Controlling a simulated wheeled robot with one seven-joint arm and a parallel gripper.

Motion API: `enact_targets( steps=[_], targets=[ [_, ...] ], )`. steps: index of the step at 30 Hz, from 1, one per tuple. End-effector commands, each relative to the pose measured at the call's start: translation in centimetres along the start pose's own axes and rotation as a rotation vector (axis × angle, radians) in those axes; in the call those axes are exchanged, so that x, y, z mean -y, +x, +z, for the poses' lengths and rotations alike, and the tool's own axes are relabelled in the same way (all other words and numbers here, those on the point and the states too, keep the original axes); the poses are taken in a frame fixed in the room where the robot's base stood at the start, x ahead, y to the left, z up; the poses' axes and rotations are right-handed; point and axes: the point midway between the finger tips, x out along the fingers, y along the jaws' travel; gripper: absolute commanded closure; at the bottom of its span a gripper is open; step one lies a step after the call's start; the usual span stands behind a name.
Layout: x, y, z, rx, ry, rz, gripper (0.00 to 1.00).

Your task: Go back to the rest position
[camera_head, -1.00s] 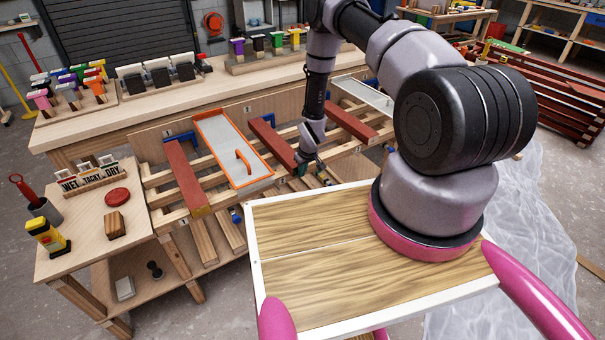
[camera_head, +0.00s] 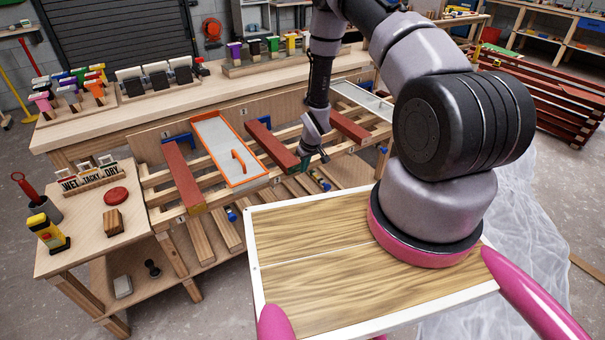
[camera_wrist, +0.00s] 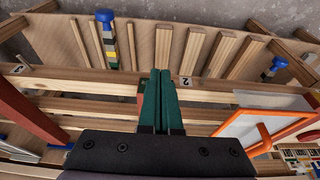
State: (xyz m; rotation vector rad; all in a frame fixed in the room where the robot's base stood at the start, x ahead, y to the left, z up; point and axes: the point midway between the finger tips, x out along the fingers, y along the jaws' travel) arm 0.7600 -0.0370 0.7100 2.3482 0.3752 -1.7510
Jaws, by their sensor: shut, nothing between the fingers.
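My gripper (camera_head: 303,166) is at the front end of the middle red batten (camera_head: 272,146), above the slatted rack. In the wrist view, its green fingers (camera_wrist: 161,100) are together with nothing between them. They point at the rack's front rail (camera_wrist: 220,97), close to the label marked 2. A small green-and-red patch shows just left of the fingers; I cannot tell whether they touch it. Another red batten (camera_head: 184,178) lies on the rack to the left, and a third (camera_head: 350,127) lies to the right.
A white tray with an orange rim and handle (camera_head: 249,181) lies between the left and middle battens. Brushes stand on the bench (camera_head: 200,103) behind. Plastic sheeting (camera_head: 530,230) covers the floor at right.

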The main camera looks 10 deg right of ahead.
Motion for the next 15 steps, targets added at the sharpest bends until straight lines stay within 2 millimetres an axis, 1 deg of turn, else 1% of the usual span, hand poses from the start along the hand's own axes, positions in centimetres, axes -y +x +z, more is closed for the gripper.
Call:
enact_targets(
  steps=[1, 4, 7, 11, 14, 15],
  targets=[
    [0.0, -0.9, -0.1, -0.001, 0.0, 0.0, 1.0],
    [0.0, -2.2, 0.0, -0.001, 0.0, 0.0, 1.0],
    [0.0, -3.0, 0.0, -0.001, 0.0, 0.0, 1.0],
    [0.0, -3.4, 0.0, 0.0, 0.0, 0.0, 1.0],
    [-0.2, -4.4, -0.8, -0.007, 0.007, 0.005, 1.0],
    [-0.5, -5.3, -1.4, -0.01, 0.014, 0.009, 1.0]
  ],
)
